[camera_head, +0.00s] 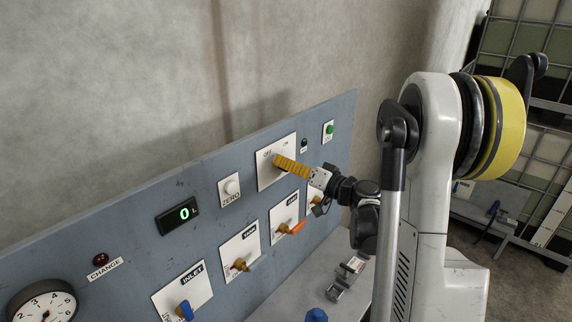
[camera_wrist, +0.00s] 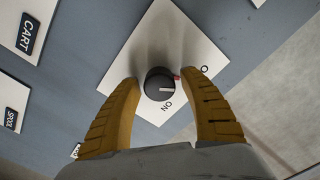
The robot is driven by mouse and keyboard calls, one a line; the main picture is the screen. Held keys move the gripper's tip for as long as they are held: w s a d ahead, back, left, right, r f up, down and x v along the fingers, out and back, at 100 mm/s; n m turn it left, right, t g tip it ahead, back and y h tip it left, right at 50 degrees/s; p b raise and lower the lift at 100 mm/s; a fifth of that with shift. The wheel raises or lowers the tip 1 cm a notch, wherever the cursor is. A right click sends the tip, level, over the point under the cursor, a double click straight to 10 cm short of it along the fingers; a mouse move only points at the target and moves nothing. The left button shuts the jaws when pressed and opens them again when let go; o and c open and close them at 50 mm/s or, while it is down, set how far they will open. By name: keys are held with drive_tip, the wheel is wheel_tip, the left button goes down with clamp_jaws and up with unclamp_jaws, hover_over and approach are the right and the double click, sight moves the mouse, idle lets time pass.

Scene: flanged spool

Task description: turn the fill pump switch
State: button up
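The switch is a round dark grey knob (camera_wrist: 160,84) on a white plate (camera_wrist: 172,35), with a pale line on its face and a small red mark beside it. "ON" is printed near the knob; a second label is partly covered by my right finger. The plate also shows on the panel in the head view (camera_head: 267,181), marked OFF and ON. My gripper (camera_wrist: 160,77) is open, its yellow ribbed fingers on either side of the knob with visible gaps. In the head view, my gripper (camera_head: 279,160) reaches the plate and mostly hides the knob.
The blue-grey panel (camera_head: 210,165) also bears a ZERO button (camera_head: 232,187), a green light (camera_head: 329,128), a display (camera_head: 179,214) reading 0, a gauge (camera_head: 42,303) and several valve handles, including an orange one (camera_head: 297,227) below my gripper.

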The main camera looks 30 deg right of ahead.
drive_tip(key=c, duration=0.9)
drive_tip(key=shift+m+b, duration=0.35)
drive_tip(key=shift+m, duration=0.05)
drive_tip(key=m+b, duration=0.2)
drive_tip(key=shift+f+m, duration=0.15)
drive_tip(key=shift+m, duration=0.25)
drive_tip(key=m+b, duration=0.2)
drive_tip(key=m, duration=0.1)
drive_tip(key=shift+m, duration=0.3)
drive_tip(key=m+b, duration=0.2)
drive_tip(key=m, duration=0.1)
drive_tip(key=shift+m+b, duration=0.55)
drive_tip(key=shift+m, duration=1.25)
drive_tip(key=o, duration=1.2)
